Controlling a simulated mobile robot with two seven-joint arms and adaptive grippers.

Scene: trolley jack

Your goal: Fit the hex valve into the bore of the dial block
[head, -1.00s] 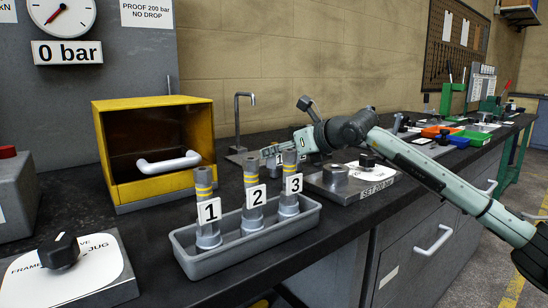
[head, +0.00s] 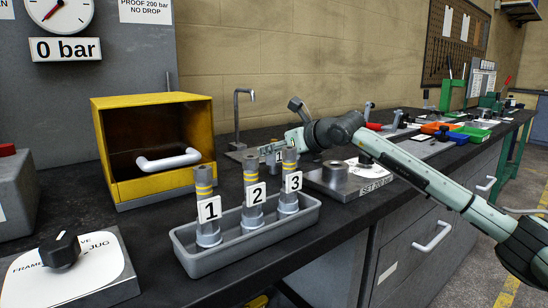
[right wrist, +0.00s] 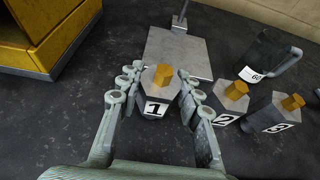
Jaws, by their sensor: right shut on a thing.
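A grey hex valve with a brass top and a tag 1 (right wrist: 158,90) sits between the fingers of my right gripper (right wrist: 157,78) in the right wrist view. The gripper is shut on it; I cannot tell whether it is clear of the bench. In the head view the right gripper (head: 284,145) is behind the tray of cylinders, which partly hides the valve. Hex valves tagged 2 (right wrist: 231,98) and 3 (right wrist: 280,112) stand to the right. The dial block (head: 345,184), marked SET 200 bar, has a round raised collar (head: 335,171) and a black knob. My left gripper is not in view.
A grey tray (head: 180,246) holds three banded cylinders in front of the gripper. A yellow open box (head: 150,103) stands to the left. A dark mug (right wrist: 268,58) and a flat plate with a post (right wrist: 178,52) are beyond the valves.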

